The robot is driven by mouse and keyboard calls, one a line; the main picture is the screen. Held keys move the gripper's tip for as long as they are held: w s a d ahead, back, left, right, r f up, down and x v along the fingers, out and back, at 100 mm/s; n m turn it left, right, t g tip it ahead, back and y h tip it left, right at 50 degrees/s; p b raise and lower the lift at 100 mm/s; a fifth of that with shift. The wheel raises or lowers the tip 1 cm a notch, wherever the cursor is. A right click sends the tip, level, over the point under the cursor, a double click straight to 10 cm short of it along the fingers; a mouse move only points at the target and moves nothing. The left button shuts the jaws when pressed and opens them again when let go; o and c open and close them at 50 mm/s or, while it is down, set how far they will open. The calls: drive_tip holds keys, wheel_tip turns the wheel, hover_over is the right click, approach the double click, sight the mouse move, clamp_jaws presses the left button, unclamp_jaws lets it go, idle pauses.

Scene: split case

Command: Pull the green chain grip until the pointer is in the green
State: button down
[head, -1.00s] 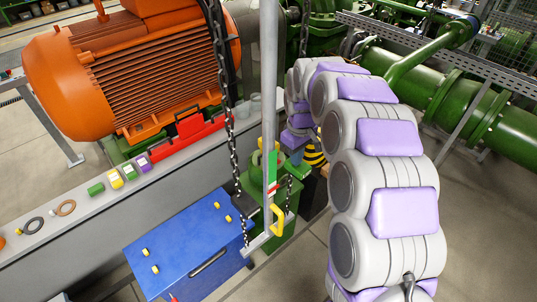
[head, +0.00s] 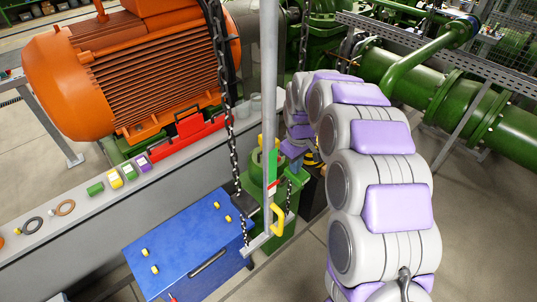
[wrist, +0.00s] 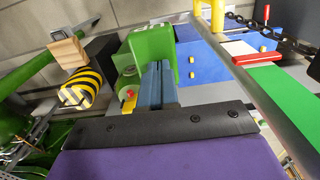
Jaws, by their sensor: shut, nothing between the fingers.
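My gripper (wrist: 158,85) is shut and empty, its blue-grey fingers together. In the wrist view the fingers point at a rounded green block (wrist: 153,42), perhaps the chain grip; I cannot tell whether they touch it. In the head view my gripper (head: 291,152) is just right of an upright grey post (head: 270,80). The post carries a green strip (head: 272,161) with a red piece (head: 272,188) below it. In the wrist view a red piece with a white edge (wrist: 258,57), perhaps the pointer, sits off the end of the green strip (wrist: 292,112).
A blue box (head: 190,245) stands to the left. An orange motor (head: 140,70) is behind. A black-and-yellow striped cylinder (wrist: 80,90) is left of my fingers.

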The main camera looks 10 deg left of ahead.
drive_tip(key=shift+f+b, duration=0.45)
drive_tip(key=shift+f, duration=2.4)
drive_tip(key=shift+r, duration=0.15)
drive_tip(key=shift+r+p, duration=1.5)
drive_tip(key=shift+r, duration=3.45)
drive_tip(key=shift+w+r+p, duration=0.1)
drive_tip(key=shift+r+p, duration=0.25)
drive_tip(key=shift+r, duration=0.55)
wheel_tip(320, 180, up, 5)
drive_tip(key=p, duration=0.2)
hover_over(295, 176)
drive_tip(key=w, duration=0.2)
drive_tip(key=shift+a+r, duration=0.1)
drive_tip(key=shift+r, duration=0.05)
